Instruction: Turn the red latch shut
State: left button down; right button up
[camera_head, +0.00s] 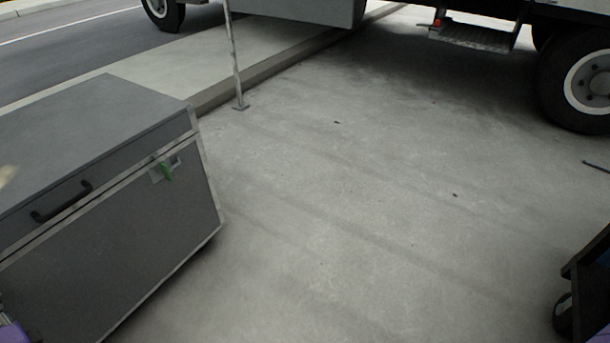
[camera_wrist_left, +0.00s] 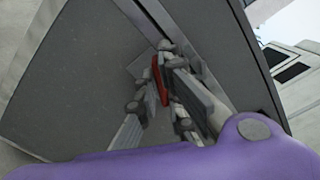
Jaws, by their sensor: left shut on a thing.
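A large grey case (camera_head: 120,225) stands at the left of the head view. Its red latch (camera_wrist_left: 161,82) shows in the left wrist view, on a metal plate at the lid seam. My left gripper (camera_wrist_left: 157,94) is shut on the red latch, with a finger on each side that hides part of it. In the head view only a purple bit at the bottom left corner shows of my left arm, and the red latch is out of sight there. My right gripper is not in view.
A truck wheel (camera_head: 585,82) and a metal step (camera_head: 470,37) are at the back right. A dark cart (camera_head: 590,280) stands at the right edge. The concrete between is clear.

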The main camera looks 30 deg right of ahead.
pick_arm(q)
jog(key=shift+f+n+b, duration=0.15)
jog(key=shift+n+b, duration=0.1)
jog(key=shift+n, duration=1.15)
jog(key=shift+f+n+b, duration=0.1)
jog(key=shift+n+b, duration=0.15)
jog(key=shift+n, duration=1.15)
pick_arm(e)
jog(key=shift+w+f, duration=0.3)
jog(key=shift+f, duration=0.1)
pick_arm(q)
jog(key=c, duration=1.9)
grip_release()
